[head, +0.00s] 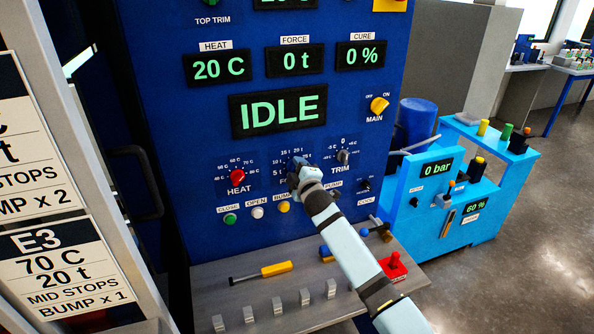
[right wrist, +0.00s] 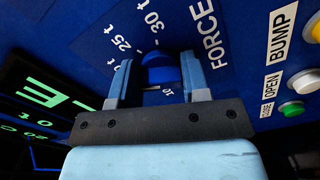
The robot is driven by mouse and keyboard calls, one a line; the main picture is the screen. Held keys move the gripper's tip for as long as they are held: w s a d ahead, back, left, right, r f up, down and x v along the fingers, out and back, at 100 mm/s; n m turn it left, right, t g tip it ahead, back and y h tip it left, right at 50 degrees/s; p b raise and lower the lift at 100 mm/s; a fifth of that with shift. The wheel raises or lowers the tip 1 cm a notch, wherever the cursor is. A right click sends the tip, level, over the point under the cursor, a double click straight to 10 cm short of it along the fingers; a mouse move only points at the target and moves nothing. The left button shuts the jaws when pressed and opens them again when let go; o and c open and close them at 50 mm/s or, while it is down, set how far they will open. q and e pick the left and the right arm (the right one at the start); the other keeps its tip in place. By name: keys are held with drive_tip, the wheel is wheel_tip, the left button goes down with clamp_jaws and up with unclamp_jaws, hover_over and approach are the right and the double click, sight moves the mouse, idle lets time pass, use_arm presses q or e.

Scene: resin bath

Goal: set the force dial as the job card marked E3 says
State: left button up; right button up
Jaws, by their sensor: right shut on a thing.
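The job card marked E3 (head: 65,266) hangs at the lower left and reads 70 C, 20 t, MID STOPS, BUMP x 1. The force dial is a blue knob (right wrist: 163,70) on the blue panel. My right gripper (head: 299,172) is at this dial and covers most of it in the head view. In the right wrist view its two fingers (right wrist: 158,78) are shut on the knob from either side. Marks for 25 t and 30 t show beside it; where the knob points is hidden. The force display (head: 295,60) reads 0 t. My left gripper is not in view.
The red heat knob (head: 237,177) is left of the force dial and the trim knob (head: 342,156) is right of it. Push buttons, including a yellow one (head: 284,207), sit below. The large display (head: 278,110) reads IDLE. A grey shelf (head: 245,302) holds a yellow-handled tool (head: 275,269).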

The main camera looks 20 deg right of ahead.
idle(0.3)
drive_tip(key=o, duration=0.9)
drive_tip(key=s, duration=0.4)
drive_tip(key=s+b, duration=0.1)
drive_tip(key=s, duration=0.8)
drive_tip(key=shift+s+d+b, duration=0.25)
drive_tip(key=shift+s+b, duration=0.1)
drive_tip(key=shift+s, duration=0.05)
